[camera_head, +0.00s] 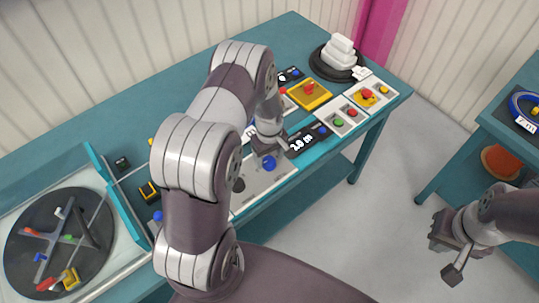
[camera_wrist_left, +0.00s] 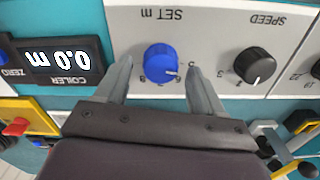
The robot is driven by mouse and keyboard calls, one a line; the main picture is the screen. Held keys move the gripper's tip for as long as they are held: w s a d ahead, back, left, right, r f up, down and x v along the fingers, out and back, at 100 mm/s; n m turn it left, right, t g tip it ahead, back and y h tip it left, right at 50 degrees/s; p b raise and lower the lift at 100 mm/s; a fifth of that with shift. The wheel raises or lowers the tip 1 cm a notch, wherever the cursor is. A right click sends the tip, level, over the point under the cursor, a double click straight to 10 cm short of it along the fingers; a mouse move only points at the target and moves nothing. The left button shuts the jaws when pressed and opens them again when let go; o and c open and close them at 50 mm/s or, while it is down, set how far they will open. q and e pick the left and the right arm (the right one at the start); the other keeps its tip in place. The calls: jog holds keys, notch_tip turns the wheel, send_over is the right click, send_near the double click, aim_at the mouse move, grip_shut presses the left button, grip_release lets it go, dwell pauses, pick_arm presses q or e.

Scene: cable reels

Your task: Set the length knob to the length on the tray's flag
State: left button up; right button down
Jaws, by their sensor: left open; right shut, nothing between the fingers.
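The blue length knob (camera_wrist_left: 159,63) sits on the white panel under the inverted label "SET m". Its white mark points to the lower right in the left wrist view. My left gripper (camera_wrist_left: 160,72) is open, one finger on each side of the knob; contact is not clear. The knob also shows in the head view (camera_head: 269,163), just below my left gripper (camera_head: 266,148). The tray (camera_head: 515,112) on the right table holds a blue cable coil and a small white flag (camera_head: 525,124) ending in "m"; its digit is too small to be sure. My right gripper (camera_head: 449,250) is shut and empty.
A black "SPEED" knob (camera_wrist_left: 255,66) is beside the blue knob. The coiler display (camera_wrist_left: 57,61) reads 0.0 m. Red and green buttons (camera_head: 345,118) lie further along the bench.

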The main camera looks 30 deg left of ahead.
pick_arm(q)
jog(key=shift+s+f, duration=0.15)
jog(key=shift+f, duration=0.4)
jog(key=c, duration=1.1)
jog(key=shift+o, duration=0.2)
